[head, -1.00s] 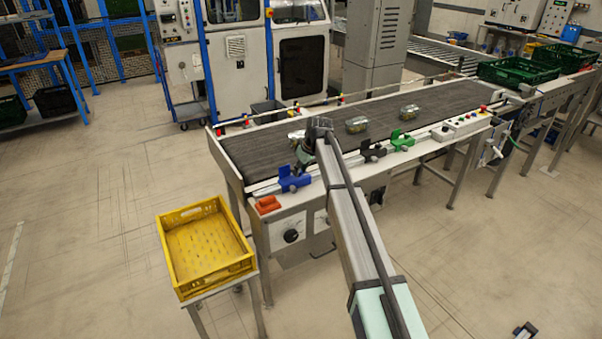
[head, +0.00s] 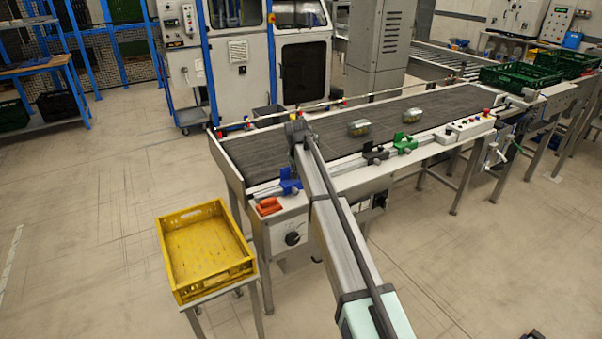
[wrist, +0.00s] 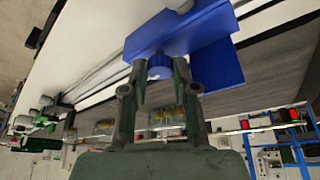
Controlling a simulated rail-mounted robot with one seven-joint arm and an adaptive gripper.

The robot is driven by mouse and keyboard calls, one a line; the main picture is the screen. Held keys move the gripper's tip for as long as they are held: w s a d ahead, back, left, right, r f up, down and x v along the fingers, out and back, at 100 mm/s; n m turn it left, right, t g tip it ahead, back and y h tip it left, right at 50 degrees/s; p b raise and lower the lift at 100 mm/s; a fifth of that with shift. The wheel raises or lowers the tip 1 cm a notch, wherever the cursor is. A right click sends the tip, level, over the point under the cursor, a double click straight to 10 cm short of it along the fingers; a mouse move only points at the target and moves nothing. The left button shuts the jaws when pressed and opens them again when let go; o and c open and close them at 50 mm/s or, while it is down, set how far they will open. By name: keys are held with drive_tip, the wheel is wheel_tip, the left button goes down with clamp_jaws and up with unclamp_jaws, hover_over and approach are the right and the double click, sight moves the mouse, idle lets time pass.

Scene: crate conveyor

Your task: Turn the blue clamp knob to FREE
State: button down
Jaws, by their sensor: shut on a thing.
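The blue clamp (head: 288,187) sits on the rail along the conveyor's near edge, at its left part. In the wrist view the blue clamp body (wrist: 205,45) fills the top middle, with its round ribbed blue knob (wrist: 159,67) facing me. My gripper (wrist: 160,78) has one finger on each side of the knob, shut on it. No FREE mark or pointer is readable on the knob.
A green clamp (head: 404,144) stands further right on the same rail. Clear packs (head: 358,128) lie on the dark belt (head: 270,145). An orange object (head: 269,206) lies at the near left corner. A yellow crate (head: 208,283) stands on a stand at left front.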

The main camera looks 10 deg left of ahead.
drive_tip(key=shift+a+m+h, duration=0.1)
drive_tip(key=shift+m+h, duration=0.2)
drive_tip(key=shift+m, duration=0.5)
drive_tip(key=c, duration=0.9)
unclamp_jaws()
